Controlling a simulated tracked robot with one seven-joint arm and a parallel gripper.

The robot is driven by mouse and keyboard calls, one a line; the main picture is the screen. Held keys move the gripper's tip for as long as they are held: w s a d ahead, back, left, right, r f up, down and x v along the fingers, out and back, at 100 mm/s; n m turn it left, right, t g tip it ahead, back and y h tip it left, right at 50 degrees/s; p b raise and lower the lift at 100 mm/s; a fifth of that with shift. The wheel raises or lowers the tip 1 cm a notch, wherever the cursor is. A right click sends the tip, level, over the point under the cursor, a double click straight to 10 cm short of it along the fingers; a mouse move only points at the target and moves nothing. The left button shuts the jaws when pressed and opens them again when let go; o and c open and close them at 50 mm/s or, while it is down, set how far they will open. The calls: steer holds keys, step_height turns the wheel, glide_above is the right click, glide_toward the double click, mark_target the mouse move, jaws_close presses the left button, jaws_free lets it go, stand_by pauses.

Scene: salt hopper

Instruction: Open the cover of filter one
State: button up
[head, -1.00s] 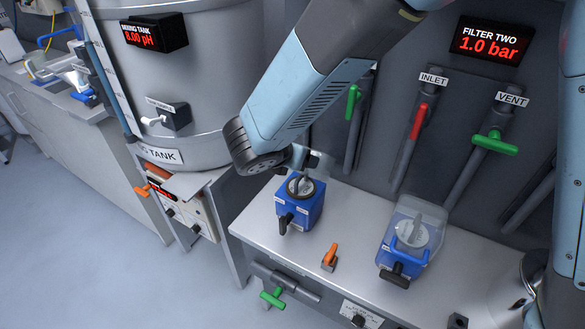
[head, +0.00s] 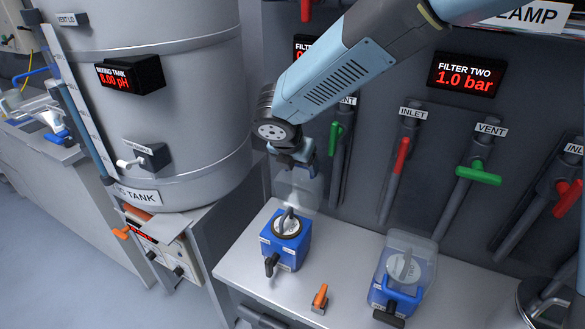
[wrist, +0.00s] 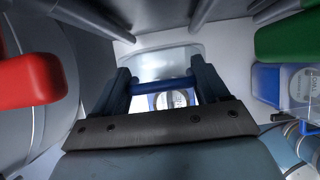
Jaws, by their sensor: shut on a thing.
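Filter one is the left blue box (head: 286,245) on the bench, with a round dial and dark handle on top. Its clear cover (head: 300,190) stands raised, about upright, at the back of the box, leaving the dial uncovered. My gripper (head: 297,157) is at the cover's upper edge, above and behind the box. In the wrist view, my gripper (wrist: 163,84) is shut on the cover's blue handle bar (wrist: 162,86). The clear cover panel (wrist: 165,58) shows beyond the bar. The dial (wrist: 172,99) is partly hidden by my gripper.
Filter two (head: 398,280) stands to the right with its clear cover down. An orange-handled valve (head: 320,297) sits between the boxes. Pipes with a green handle (head: 335,138) and red handle (head: 401,155) rise behind. The mixing tank (head: 190,95) is close on the left.

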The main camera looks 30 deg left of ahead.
steer(key=shift+o, duration=0.2)
steer(key=shift+w, duration=0.7)
steer(key=o, duration=1.5)
steer(key=shift+f, duration=0.1)
steer(key=v, duration=1.3)
steer(key=shift+s+r, duration=0.2)
steer(key=shift+r, duration=0.1)
